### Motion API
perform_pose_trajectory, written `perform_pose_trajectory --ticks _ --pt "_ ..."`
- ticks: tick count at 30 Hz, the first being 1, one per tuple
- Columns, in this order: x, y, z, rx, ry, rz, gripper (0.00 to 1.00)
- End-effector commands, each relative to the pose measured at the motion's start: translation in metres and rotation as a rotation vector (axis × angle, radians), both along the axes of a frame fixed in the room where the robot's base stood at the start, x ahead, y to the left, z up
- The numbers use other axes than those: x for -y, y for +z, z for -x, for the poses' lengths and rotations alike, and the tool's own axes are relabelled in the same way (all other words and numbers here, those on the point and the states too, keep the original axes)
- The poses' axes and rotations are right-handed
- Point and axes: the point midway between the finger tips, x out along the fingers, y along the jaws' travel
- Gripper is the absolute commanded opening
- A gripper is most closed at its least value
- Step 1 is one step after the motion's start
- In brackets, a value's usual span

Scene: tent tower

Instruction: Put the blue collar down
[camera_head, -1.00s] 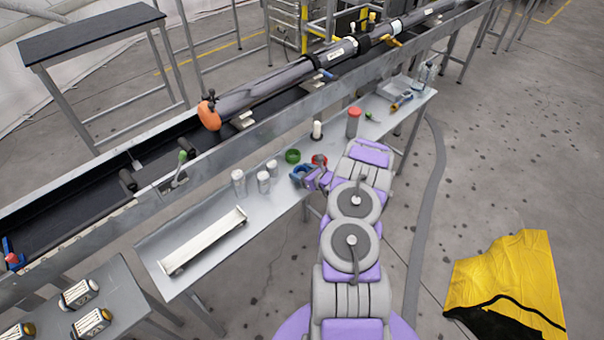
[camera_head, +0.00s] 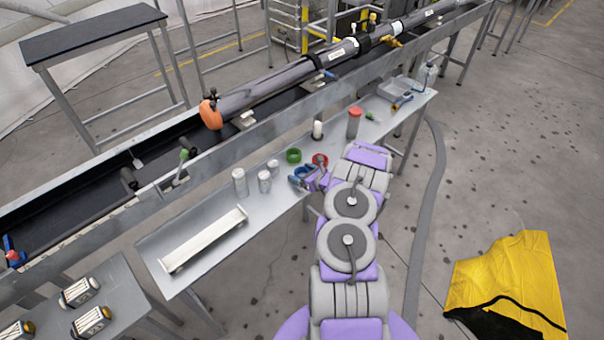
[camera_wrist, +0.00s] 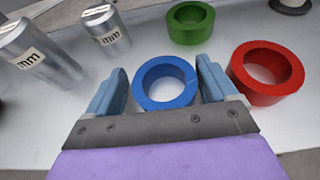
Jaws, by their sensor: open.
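The blue collar (camera_wrist: 165,82) is a thick ring lying flat on the grey metal table in the wrist view. It sits between the two blue-grey fingers of my gripper (camera_wrist: 158,88), with gaps visible at its sides. The fingers are apart and not clamped on it. In the head view the collar (camera_head: 303,173) is partly hidden by my gripper (camera_head: 307,180) at the table's near edge. The green collar (camera_wrist: 190,22) lies behind it and the red collar (camera_wrist: 266,73) lies to its right, close to the right finger.
Labelled metal cylinders (camera_wrist: 38,52) stand to the left of the blue collar. A long pale bar (camera_head: 204,239) lies on the table's left part. A trough (camera_head: 100,180) runs behind the table.

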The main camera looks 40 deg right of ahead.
Motion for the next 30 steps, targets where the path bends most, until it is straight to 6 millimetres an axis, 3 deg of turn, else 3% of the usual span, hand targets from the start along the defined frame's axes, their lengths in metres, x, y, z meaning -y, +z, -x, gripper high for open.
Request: perform_pose_trajectory --ticks 9,16,23,30 --pt "0.003 -0.001 0.002 -0.004 -0.009 0.000 0.94" --pt "0.003 0.013 0.003 -0.003 -0.009 -0.003 0.94" --pt "0.004 0.026 0.028 0.000 -0.009 0.002 0.94" --pt "0.007 0.043 0.069 0.000 -0.010 0.000 0.94"
